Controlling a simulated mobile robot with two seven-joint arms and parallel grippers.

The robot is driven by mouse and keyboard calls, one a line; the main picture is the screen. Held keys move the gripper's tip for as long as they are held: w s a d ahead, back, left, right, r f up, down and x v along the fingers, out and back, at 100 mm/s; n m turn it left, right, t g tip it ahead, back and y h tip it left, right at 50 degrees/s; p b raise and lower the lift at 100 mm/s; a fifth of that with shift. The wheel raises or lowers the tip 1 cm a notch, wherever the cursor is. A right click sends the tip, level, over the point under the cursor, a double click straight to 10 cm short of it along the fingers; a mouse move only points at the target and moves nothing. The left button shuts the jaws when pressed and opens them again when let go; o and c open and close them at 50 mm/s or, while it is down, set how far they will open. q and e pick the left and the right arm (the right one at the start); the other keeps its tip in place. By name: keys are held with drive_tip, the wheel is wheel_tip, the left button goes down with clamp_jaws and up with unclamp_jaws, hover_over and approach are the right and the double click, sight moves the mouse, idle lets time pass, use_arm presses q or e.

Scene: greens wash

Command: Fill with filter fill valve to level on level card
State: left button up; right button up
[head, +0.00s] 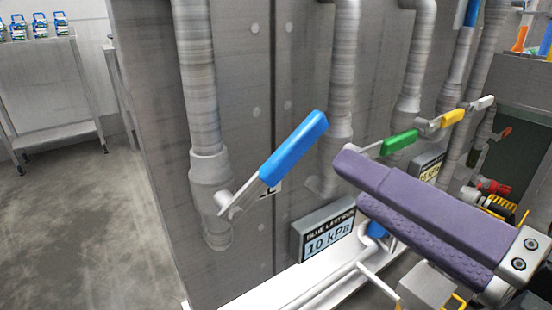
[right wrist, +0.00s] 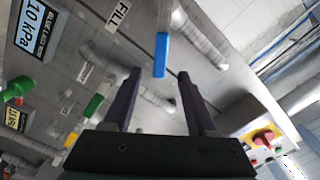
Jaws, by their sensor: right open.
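The fill valve's blue lever handle (head: 295,145) slants up to the right from a grey pipe on the metal cabinet. In the right wrist view the handle (right wrist: 161,55) lies just beyond my fingertips, roughly in line with the gap. A FILL label (right wrist: 118,16) is beside it there; in the head view the label is mostly hidden behind the handle. My right gripper (head: 352,182) has purple fingers, open and empty, to the right of and below the handle. It also shows in the right wrist view (right wrist: 158,75). I cannot make out a level card. My left gripper is out of view.
Green (head: 400,142), yellow (head: 452,118) and white (head: 483,102) valve levers line up to the right. A sign (head: 327,238) reads "BLUE LAST RUN 10 kPa". A metal table (head: 45,48) with several blue-topped items stands at the left. The floor at left is clear.

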sight(302, 149)
drive_tip(key=x, duration=0.9)
drive_tip(key=shift+w+r, duration=0.1)
drive_tip(key=shift+w, duration=0.15)
clamp_jaws()
idle(1.0)
